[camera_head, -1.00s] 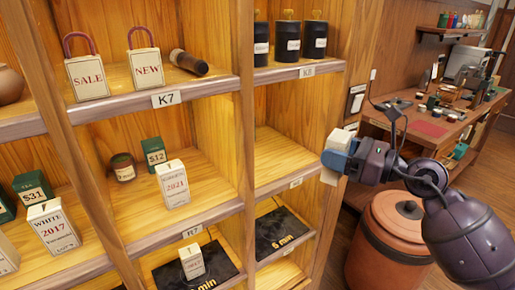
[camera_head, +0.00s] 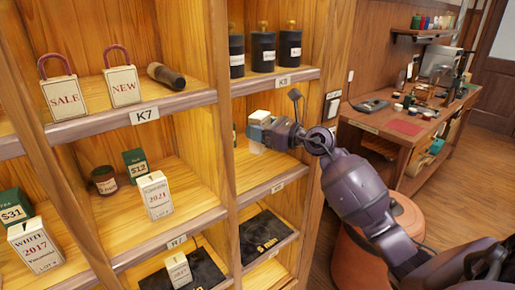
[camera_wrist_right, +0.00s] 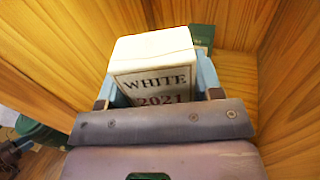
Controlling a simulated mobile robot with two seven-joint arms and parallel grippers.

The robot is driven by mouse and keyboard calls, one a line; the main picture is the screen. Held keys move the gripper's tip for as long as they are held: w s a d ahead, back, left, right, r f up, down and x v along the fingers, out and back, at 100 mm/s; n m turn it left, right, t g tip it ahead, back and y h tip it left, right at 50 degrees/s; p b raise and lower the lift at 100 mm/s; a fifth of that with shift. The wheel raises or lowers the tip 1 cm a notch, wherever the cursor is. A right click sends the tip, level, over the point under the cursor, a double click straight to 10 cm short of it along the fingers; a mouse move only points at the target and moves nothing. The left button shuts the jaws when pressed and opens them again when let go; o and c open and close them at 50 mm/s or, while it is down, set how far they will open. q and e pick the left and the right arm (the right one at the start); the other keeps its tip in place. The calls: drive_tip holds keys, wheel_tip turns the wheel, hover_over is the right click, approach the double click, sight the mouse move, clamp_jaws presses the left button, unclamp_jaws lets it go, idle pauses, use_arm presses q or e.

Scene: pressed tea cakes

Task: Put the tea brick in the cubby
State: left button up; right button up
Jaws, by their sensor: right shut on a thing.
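The tea brick (camera_head: 259,116) is a white block; in the right wrist view its face (camera_wrist_right: 155,84) reads "WHITE 2021". My right gripper (camera_head: 258,132) is shut on it and holds it upright inside the cubby (camera_head: 262,172) below the K8 label. In the right wrist view the blue fingers clasp its two sides. I cannot tell whether its base touches the shelf board. A dark green item (camera_wrist_right: 201,36) stands behind it, mostly hidden. My left gripper is not in view.
A wooden divider (camera_head: 227,165) bounds the cubby on the left. The left compartment holds a white 2021 box (camera_head: 155,195), a green $12 box (camera_head: 135,163) and a dark jar (camera_head: 104,180). Black canisters (camera_head: 263,52) stand above. The cubby's front floor looks clear.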

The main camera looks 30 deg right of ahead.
sight(257, 150)
drive_tip(key=shift+w+f, duration=0.2)
drive_tip(key=shift+f, duration=0.25)
drive_tip(key=shift+w+f, duration=0.2)
drive_tip(key=shift+f, duration=0.25)
drive_tip(key=shift+s+f, duration=0.1)
drive_tip(key=shift+f, duration=0.45)
wheel_tip(257, 150, down, 3)
drive_tip(key=shift+r, duration=0.1)
drive_tip(key=shift+w+f, duration=0.25)
drive_tip(key=shift+f, duration=0.4)
drive_tip(key=shift+f+b, duration=0.15)
drive_tip(key=shift+b, duration=0.2)
drive_tip(key=o, duration=1)
